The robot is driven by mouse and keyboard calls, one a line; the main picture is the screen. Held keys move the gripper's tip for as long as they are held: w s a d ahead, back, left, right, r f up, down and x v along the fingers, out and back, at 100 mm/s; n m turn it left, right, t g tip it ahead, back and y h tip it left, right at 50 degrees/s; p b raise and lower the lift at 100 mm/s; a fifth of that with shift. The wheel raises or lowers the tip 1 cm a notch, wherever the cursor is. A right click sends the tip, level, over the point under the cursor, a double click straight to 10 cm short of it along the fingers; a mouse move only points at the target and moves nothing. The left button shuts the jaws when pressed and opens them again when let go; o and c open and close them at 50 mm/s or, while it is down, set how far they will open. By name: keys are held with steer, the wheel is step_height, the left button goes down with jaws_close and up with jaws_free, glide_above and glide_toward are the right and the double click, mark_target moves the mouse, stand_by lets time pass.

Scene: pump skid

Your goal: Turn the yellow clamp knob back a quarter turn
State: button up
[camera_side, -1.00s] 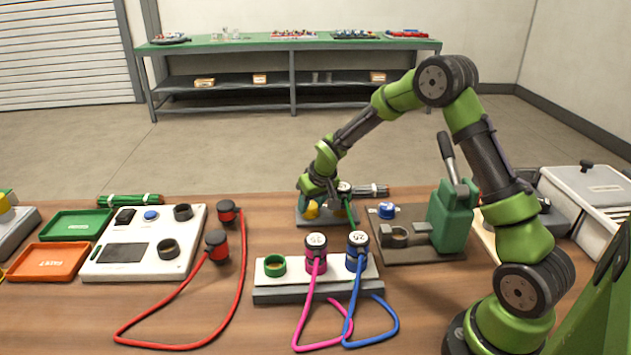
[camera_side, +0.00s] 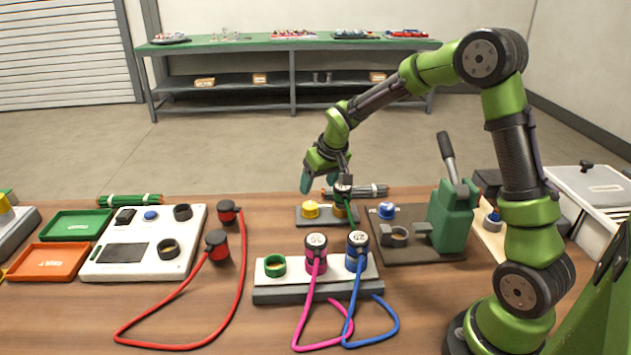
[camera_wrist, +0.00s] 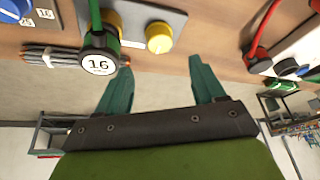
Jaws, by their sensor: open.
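The yellow clamp knob (camera_side: 310,209) sits on a small grey block (camera_side: 298,219) at the back middle of the table. In the wrist view the yellow knob (camera_wrist: 159,38) lies on its grey plate, beyond and between the fingertips. My gripper (camera_side: 320,184) is above and behind the knob, apart from it. In the wrist view my gripper (camera_wrist: 160,76) has its two green fingers spread with nothing between them. A black-capped plug marked 16 (camera_wrist: 98,62) with a green cable stands beside the knob, close to one finger.
A grey bundle of rods (camera_side: 365,190) lies behind the block. A white socket strip (camera_side: 290,290) with two capped plugs stands in front. A green lever press (camera_side: 452,215) stands to the right. A white panel (camera_side: 190,255) and red cable lie to the left.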

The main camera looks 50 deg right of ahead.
steer(key=v, duration=0.7)
steer(key=shift+r, duration=0.4)
steer(key=shift+s+a, duration=0.15)
steer(key=m+g+y, duration=0.1)
steer(key=m+g, duration=0.3)
steer(key=m, duration=1)
glide_above(310, 205)
step_height(310, 205, down, 16)
steer(key=shift+r, duration=0.1)
steer(key=shift+c, duration=0.3)
